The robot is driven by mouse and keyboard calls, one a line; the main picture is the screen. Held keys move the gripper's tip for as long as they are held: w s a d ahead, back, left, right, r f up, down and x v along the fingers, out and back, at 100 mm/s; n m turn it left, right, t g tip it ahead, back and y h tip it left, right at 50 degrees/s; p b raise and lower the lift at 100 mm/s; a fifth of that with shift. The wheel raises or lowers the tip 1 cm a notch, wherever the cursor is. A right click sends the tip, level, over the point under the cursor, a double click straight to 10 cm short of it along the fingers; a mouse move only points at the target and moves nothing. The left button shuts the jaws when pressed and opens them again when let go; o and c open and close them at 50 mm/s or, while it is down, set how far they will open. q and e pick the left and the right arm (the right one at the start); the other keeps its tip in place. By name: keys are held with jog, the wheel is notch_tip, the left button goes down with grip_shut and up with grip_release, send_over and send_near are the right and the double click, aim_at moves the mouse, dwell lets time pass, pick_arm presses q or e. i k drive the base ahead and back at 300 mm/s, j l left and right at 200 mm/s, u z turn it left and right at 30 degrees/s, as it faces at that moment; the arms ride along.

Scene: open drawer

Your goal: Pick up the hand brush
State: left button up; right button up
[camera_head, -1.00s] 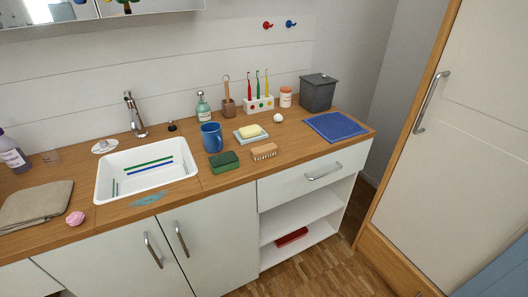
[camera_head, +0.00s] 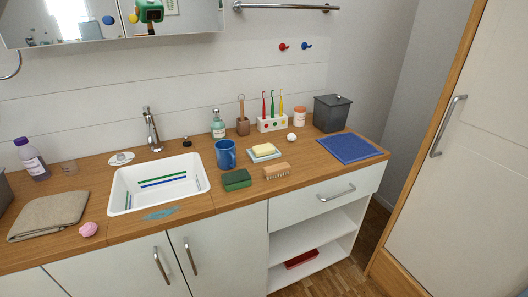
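The hand brush (camera_head: 277,171) has a light wooden back and pale bristles. It lies on the wooden counter near the front edge, above the left part of the drawer front. It sits between the green sponge (camera_head: 237,180) and the blue cloth, in front of the soap dish. Neither of my grippers shows in this view.
A blue mug (camera_head: 226,154), a soap dish with yellow soap (camera_head: 263,151) and a white ball (camera_head: 291,137) stand behind the brush. The sink (camera_head: 120,198) lies left; a blue cloth (camera_head: 348,148) lies right. Counter between brush and cloth is clear.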

aim_at(283, 167)
jog(key=i+j+z, duration=0.75)
jog(key=k+j, duration=0.1)
